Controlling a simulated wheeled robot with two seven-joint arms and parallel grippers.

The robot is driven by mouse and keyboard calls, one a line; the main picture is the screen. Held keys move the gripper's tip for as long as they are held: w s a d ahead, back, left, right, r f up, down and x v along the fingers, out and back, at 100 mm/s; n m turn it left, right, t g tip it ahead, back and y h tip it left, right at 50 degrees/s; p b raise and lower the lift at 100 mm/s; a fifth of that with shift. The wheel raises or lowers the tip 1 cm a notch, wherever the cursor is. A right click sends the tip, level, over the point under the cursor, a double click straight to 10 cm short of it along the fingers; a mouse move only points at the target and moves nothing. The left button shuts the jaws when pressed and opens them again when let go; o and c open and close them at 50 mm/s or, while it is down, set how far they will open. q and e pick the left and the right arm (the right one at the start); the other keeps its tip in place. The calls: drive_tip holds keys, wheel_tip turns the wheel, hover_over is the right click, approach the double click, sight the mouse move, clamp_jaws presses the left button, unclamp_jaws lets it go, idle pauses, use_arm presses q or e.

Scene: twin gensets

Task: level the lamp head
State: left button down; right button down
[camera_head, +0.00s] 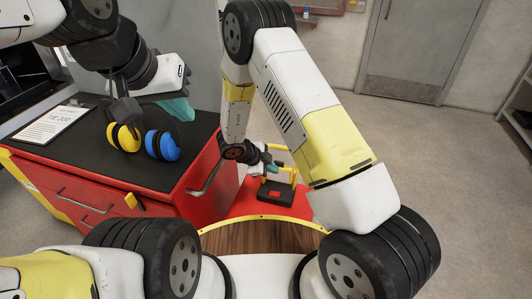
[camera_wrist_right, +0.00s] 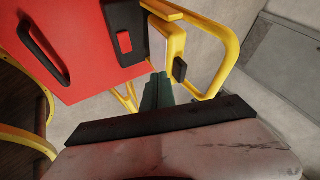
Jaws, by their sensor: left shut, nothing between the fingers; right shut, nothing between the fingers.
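What looks like the lamp head (camera_wrist_right: 172,42), a yellow box with a pale face and a black knob (camera_wrist_right: 180,70) on its side, sits inside a yellow tube frame (camera_wrist_right: 226,48) in the right wrist view. Its tilt is hard to judge. My right gripper (camera_wrist_right: 155,92) is shut and empty, its teal fingers just below the lamp head; contact cannot be told. In the head view my right gripper (camera_head: 270,168) is beside the yellow frame (camera_head: 294,176), and my arm hides part of that area. My left gripper (camera_head: 178,109) is shut and empty above the black bench top.
A red cabinet (camera_head: 150,208) with a black top carries yellow ear muffs (camera_head: 124,138), blue ear muffs (camera_head: 162,145) and a printed sheet (camera_head: 52,124). A black plate with a red switch (camera_wrist_right: 124,42) and a black handle (camera_wrist_right: 42,48) are on the red panel (camera_wrist_right: 85,75). Floor at right is clear.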

sight(278, 163)
drive_tip(key=shift+w+d+r, duration=0.1)
drive_tip(key=shift+w+d, duration=0.2)
drive_tip(key=shift+w, duration=0.5)
drive_tip(key=shift+w+d+r, duration=0.2)
drive_tip(key=shift+w, duration=0.55)
